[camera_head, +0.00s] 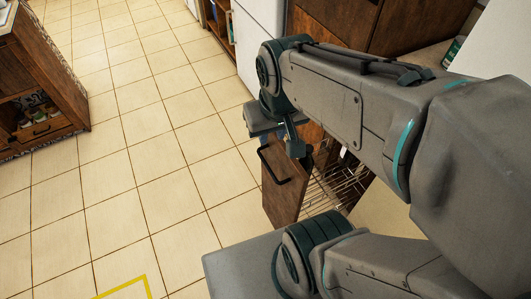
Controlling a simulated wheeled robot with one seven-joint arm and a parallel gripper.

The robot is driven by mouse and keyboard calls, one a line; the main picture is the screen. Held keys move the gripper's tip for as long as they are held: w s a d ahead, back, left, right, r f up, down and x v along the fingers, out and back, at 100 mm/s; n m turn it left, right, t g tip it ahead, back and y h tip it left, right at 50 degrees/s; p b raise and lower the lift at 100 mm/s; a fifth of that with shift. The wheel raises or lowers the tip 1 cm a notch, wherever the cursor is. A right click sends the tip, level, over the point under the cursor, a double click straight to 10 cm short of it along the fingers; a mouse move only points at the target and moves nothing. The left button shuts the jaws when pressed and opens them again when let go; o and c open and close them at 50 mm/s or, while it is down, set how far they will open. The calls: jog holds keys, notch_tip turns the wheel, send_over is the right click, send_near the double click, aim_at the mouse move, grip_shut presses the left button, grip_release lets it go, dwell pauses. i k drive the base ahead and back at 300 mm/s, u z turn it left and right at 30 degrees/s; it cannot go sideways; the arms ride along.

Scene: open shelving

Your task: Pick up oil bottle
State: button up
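No oil bottle can be made out in the head view. An open pull-out unit with a wooden front (283,185) and a wire rack (325,190) shows below my arm. A small pale item (343,151) shows at the rack, too small to name. My gripper (296,147) hangs from the end of my arm, by the top of the wooden front. Its fingers are small and dark, and I cannot tell whether they are open or shut or touch anything. My arm hides much of the rack.
The pull-out's dark handle (275,165) faces left. A wooden cabinet (38,85) with open shelving stands at the far left. A white panel (262,35) and brown doors (340,18) are at the back. The tiled floor (130,150) is clear in the middle.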

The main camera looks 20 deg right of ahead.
aim_at(308, 162)
jog(key=k, duration=1.3)
jog(key=z, duration=0.7)
jog(key=i, duration=1.1)
jog(key=u, duration=0.1)
jog(key=k, duration=0.8)
jog(key=u, duration=0.2)
